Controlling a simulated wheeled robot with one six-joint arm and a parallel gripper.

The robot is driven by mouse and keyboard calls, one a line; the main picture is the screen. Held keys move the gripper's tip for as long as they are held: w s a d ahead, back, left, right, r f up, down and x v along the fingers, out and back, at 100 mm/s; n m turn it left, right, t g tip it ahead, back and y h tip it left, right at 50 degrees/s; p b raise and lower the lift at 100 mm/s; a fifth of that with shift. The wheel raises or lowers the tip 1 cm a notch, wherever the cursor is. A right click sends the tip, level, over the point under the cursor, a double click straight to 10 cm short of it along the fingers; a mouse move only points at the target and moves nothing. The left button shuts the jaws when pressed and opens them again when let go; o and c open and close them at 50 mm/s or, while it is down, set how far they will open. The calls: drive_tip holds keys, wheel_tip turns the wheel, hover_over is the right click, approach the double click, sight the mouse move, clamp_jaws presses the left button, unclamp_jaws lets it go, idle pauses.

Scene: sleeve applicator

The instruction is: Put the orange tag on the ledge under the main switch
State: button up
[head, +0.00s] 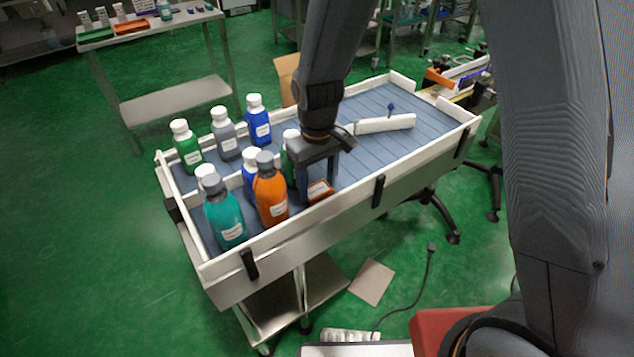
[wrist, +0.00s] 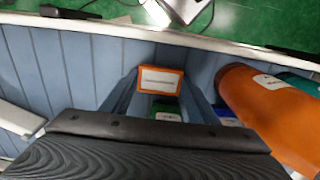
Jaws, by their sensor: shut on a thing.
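My gripper (head: 317,180) is low over the near side of the slatted conveyor-like cart, beside the orange bottle. It is shut on the orange tag (head: 320,191), a small orange piece with a white label. In the wrist view the tag (wrist: 161,80) sits between the two fingertips (wrist: 163,88), its label facing the camera. Whether the tag still touches the cart's surface I cannot tell. I cannot make out the main switch or its ledge in either view.
The orange bottle (head: 270,193) stands close left of my gripper; it shows in the wrist view (wrist: 275,115) too. A teal bottle (head: 224,215) and several others stand left. A white bar (head: 385,124) lies right. The cart (head: 300,236) has raised white rims; its right part is mostly bare.

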sight(319, 190)
drive_tip(key=o, duration=1)
drive_tip(key=shift+f, duration=0.15)
drive_tip(key=shift+o, duration=0.2)
wheel_tip(319, 190, up, 12)
drive_tip(key=b, duration=0.2)
drive_tip(key=shift+d+b, duration=0.15)
drive_tip(key=shift+b, duration=0.2)
